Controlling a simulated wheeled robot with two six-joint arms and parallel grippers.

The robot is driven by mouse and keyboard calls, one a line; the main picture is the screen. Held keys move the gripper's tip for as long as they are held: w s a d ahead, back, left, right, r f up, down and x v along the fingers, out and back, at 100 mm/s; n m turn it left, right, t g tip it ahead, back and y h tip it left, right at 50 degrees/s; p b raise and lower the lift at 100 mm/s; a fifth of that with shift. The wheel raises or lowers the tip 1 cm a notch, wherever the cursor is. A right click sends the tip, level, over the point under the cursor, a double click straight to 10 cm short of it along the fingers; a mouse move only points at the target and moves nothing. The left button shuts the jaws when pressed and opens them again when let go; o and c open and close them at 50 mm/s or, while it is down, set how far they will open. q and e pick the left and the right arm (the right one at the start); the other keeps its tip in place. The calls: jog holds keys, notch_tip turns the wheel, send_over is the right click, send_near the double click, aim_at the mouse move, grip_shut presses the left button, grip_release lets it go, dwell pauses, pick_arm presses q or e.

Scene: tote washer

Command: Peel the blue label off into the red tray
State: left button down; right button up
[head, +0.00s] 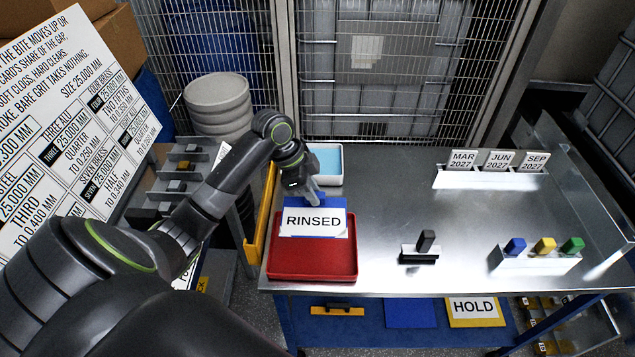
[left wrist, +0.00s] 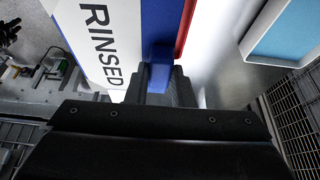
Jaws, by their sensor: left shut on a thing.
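The blue label (head: 342,212), with a white panel reading RINSED, is over the back part of the red tray (head: 312,275). My left gripper (head: 316,198) is at the label's top edge. In the left wrist view, its fingers are shut on a blue tab (left wrist: 158,72) of the label, and the white RINSED panel (left wrist: 95,40) extends away from it. A red edge of the tray (left wrist: 186,30) also shows there. The tray's front part looks empty. I cannot tell whether the label's lower edge touches the tray. My right gripper is out of view.
A white tub with blue contents (head: 326,165) stands behind the label. A dark block on a stand (head: 425,242), blue, yellow and green stamps (head: 543,247) and date cards (head: 498,160) stand to the right. The steel table (head: 390,190) is clear between them.

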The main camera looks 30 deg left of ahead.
aim_at(311, 217)
pick_arm(q)
jog(key=shift+s+d+f, duration=0.15)
jog(key=shift+s, duration=0.15)
jog(key=shift+s+f, duration=0.15)
jog(key=shift+f, duration=0.2)
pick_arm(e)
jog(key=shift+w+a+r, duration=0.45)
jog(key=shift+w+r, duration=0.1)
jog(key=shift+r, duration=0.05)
